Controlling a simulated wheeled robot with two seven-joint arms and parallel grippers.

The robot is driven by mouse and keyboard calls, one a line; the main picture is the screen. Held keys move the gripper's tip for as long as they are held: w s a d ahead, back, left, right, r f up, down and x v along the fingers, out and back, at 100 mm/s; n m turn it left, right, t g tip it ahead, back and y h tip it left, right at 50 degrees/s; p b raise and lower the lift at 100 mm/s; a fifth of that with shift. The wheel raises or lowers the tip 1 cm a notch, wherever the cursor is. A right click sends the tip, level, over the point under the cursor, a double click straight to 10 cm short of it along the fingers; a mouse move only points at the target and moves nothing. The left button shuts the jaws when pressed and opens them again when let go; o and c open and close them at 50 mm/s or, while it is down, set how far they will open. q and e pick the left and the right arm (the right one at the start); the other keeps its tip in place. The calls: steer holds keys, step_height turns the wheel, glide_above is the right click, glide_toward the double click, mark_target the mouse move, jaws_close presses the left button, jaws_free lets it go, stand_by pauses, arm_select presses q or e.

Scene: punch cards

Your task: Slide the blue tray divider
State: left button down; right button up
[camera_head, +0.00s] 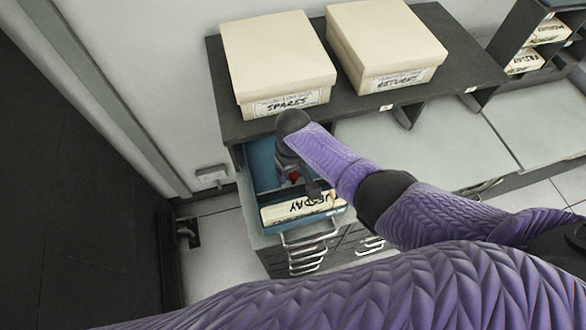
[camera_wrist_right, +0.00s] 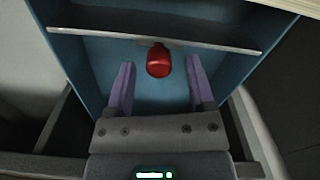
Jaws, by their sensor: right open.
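The blue tray (camera_head: 261,163) is an open drawer under the dark shelf, with a cream card marked TUESDAY (camera_head: 300,208) at its front. In the right wrist view, the divider (camera_wrist_right: 215,41) is a thin grey plate across the blue tray (camera_wrist_right: 82,70), with a red knob (camera_wrist_right: 158,61) on it. My right gripper (camera_head: 293,178) reaches down into the tray in the head view, partly hidden by its own wrist. In the wrist view its purple fingers (camera_wrist_right: 159,78) are open, one on each side of the red knob, with gaps on both sides. My left gripper is out of view.
Two cream boxes, SPARES (camera_head: 278,62) and RETURNS (camera_head: 385,45), stand on the dark shelf (camera_head: 350,118) above the tray. Several metal handles (camera_head: 308,250) project below the tray's front. A wall and dark panel stand to the left. Grey surfaces (camera_head: 430,145) lie to the right.

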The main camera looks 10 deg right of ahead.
mark_target(293, 173)
step_height(293, 173, up, 10)
steer(key=p, duration=0.4)
steer(key=shift+f, duration=0.2)
